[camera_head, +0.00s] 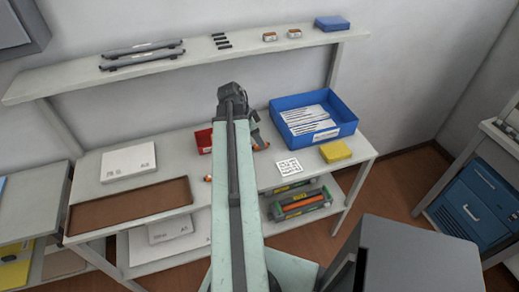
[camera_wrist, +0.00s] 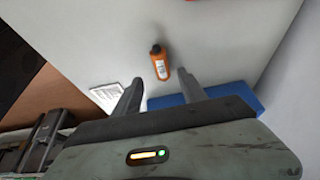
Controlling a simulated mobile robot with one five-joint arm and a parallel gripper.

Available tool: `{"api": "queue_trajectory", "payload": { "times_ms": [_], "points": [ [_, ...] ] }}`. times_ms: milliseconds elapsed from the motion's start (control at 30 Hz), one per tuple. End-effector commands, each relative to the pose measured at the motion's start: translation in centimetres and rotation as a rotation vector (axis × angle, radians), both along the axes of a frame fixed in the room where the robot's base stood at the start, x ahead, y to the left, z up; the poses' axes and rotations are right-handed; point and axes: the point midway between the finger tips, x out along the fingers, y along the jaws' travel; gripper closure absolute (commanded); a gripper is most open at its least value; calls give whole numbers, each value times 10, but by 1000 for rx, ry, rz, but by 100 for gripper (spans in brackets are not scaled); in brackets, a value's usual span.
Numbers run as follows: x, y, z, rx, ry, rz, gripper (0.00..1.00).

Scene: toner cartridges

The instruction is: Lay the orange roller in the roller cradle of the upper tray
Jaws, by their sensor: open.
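An orange bar (camera_head: 300,206), which looks like the orange roller, lies in the lower of two dark trays on the shelf under the bench. The upper tray (camera_head: 290,187) sits just above it; its cradle is too small to make out. My gripper (camera_wrist: 162,88) is open and empty over the bench top. An orange bottle-like piece with a white label (camera_wrist: 160,66) lies just beyond and between my fingertips in the wrist view, apart from them. In the head view my arm hides part of the bench and most of my gripper.
A blue bin (camera_head: 353,127) of white packs and a yellow box (camera_head: 336,151) stand on the bench's right. A printed white sheet (camera_head: 289,168) lies near them. A wall shelf (camera_head: 200,57) runs above.

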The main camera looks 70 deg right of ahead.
Motion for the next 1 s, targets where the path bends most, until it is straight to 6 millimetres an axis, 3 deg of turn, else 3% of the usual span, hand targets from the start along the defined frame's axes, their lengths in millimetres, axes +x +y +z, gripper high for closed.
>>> {"api": "queue_trajectory", "payload": {
  "times_ms": [33,200,467,633,1000],
  "points": [
    [-1,-4,-15,0,0,-1,51],
    [-8,-12,-42,0,0,0,51],
    [-10,-13,-40,0,0,1,51],
    [-9,-13,-40,0,0,2,98],
    [-9,-13,-35,0,0,2,100]
  ]
}}
